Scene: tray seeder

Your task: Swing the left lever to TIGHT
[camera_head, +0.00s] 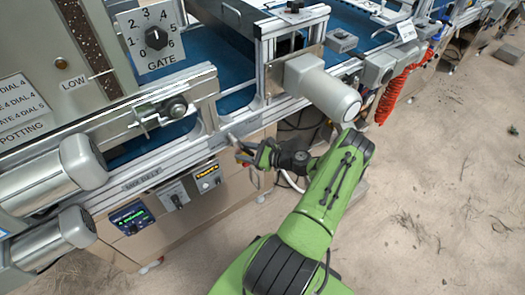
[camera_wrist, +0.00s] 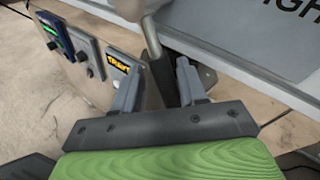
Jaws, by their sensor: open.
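A lever (camera_wrist: 152,38) with a pale metal shaft and a black grip (camera_wrist: 164,82) shows in the wrist view, hanging down from the rail. My gripper (camera_wrist: 157,85) is open, with one finger on each side of the black grip. I cannot tell whether either finger touches it. In the head view my gripper (camera_head: 244,153) is at the front edge of the machine, below the rail, and mostly hides the lever there. A plate with large letters "IGH" (camera_wrist: 290,8) is at the upper right of the wrist view, its word cut off by the frame.
A grey motor cylinder (camera_head: 325,88) juts out above and right of my gripper. Control boxes with a lit yellow display (camera_head: 207,169) are mounted low on the left. A GATE dial (camera_head: 156,38) is at the upper left. The floor to the right is mostly clear.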

